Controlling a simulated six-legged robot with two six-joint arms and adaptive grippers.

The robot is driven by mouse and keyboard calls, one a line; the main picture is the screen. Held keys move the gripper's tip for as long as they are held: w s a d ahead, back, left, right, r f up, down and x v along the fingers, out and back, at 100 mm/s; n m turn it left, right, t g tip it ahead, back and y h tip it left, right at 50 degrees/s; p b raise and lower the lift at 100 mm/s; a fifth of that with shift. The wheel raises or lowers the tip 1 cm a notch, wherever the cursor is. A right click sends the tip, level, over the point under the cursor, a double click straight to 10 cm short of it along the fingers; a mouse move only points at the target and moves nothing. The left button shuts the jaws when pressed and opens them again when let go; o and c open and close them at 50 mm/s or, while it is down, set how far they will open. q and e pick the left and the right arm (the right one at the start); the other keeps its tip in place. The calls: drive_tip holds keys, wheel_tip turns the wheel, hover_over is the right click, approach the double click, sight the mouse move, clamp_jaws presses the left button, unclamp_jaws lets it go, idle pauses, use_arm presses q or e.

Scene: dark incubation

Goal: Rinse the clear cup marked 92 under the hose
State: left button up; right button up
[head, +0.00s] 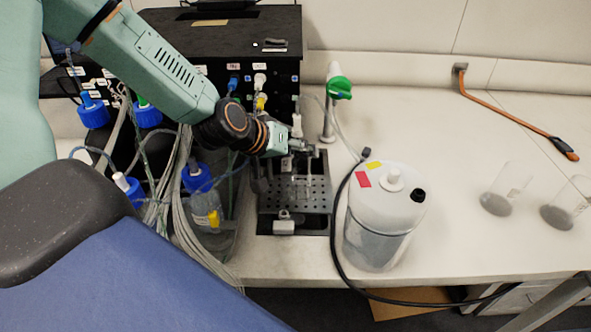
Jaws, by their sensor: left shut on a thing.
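My left gripper (300,150) reaches in from the upper left and is over the black perforated tray. It is shut on what looks like a clear cup (300,186), faint against the dark holes; no marking on it can be read. Two other clear cups stand on the counter at the right, one nearer the middle (503,190) and one at the right edge (567,206); their marks are too small to read. An orange hose (505,115) with a dark end lies along the back right. My right gripper is not in view.
A metal tap with a green handle (339,88) stands behind the tray (265,212). A white-topped tank (375,225) with a black tube stands right of it. Blue-capped bottles (205,205) and cables crowd the left. The counter between tank and cups is clear.

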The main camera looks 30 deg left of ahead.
sight(297, 193)
use_arm(q)
drive_tip(key=shift+s+d+r+p, duration=0.15)
drive_tip(key=shift+s+d+p, duration=0.55)
drive_tip(key=shift+s+p, duration=0.2)
drive_tip(key=shift+s+d, duration=0.2)
drive_tip(key=s, duration=0.1)
drive_tip(key=s+d+p, duration=0.2)
drive_tip(key=s, duration=0.1)
drive_tip(key=shift+s+d+r, duration=0.1)
drive_tip(key=shift+d+r, duration=0.05)
drive_tip(key=shift+r, duration=0.25)
drive_tip(key=shift+s+d, duration=0.45)
drive_tip(key=s, duration=0.1)
drive_tip(key=s+d+p, duration=0.1)
drive_tip(key=s+d, duration=0.1)
drive_tip(key=shift+r, duration=0.3)
drive_tip(key=shift+a, duration=0.1)
drive_tip(key=shift+s, duration=0.15)
